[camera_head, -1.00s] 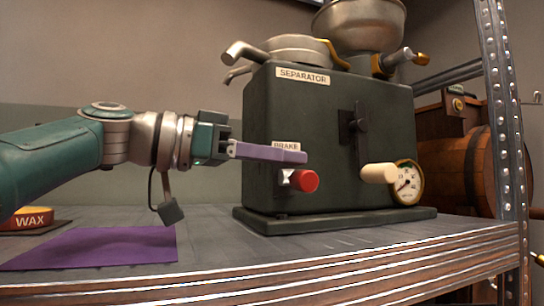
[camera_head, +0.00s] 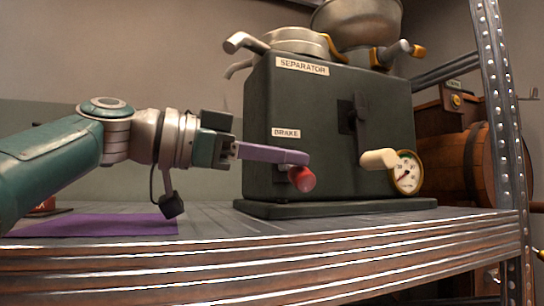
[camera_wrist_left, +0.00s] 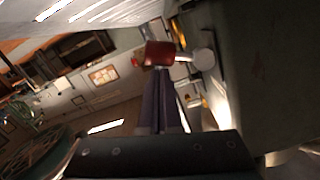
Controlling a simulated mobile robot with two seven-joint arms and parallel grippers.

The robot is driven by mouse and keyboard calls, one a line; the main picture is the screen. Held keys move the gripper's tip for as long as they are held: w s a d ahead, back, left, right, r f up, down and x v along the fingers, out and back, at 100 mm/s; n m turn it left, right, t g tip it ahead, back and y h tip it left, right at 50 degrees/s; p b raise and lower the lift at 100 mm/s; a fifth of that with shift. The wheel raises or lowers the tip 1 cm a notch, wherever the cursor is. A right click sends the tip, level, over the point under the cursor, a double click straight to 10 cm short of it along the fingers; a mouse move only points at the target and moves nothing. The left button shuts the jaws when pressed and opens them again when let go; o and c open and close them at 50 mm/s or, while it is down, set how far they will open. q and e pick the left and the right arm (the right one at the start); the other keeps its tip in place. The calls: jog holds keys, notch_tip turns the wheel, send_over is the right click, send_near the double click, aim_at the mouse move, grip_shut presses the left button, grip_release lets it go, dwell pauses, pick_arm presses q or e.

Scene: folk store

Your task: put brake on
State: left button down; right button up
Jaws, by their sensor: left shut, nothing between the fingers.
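The brake is a red knob (camera_head: 302,179) low on the front of the dark green separator (camera_head: 330,110), under the white BRAKE label (camera_head: 286,133). My left gripper (camera_head: 306,158) reaches in from the left with its purple fingers shut and nothing between them. The fingertips overlap the upper part of the knob in the head view; I cannot tell whether they touch it. In the left wrist view the red knob (camera_wrist_left: 158,53) appears just beyond the fingertips, with a pale shaft to its right.
A crank with a cream handle (camera_head: 379,159) and a round gauge (camera_head: 407,173) sit right of the brake. A purple cloth (camera_head: 100,224) lies on the shelf at left. A metal post (camera_head: 495,90) and wooden barrel (camera_head: 458,163) stand at right.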

pick_arm(q)
jog(key=p+v, duration=0.3)
jog(key=v, duration=0.6)
jog(key=shift+w, duration=0.1)
jog(key=shift+s+a+p, duration=0.2)
jog(key=shift+a+p, duration=0.1)
jog(key=shift+a, duration=0.15)
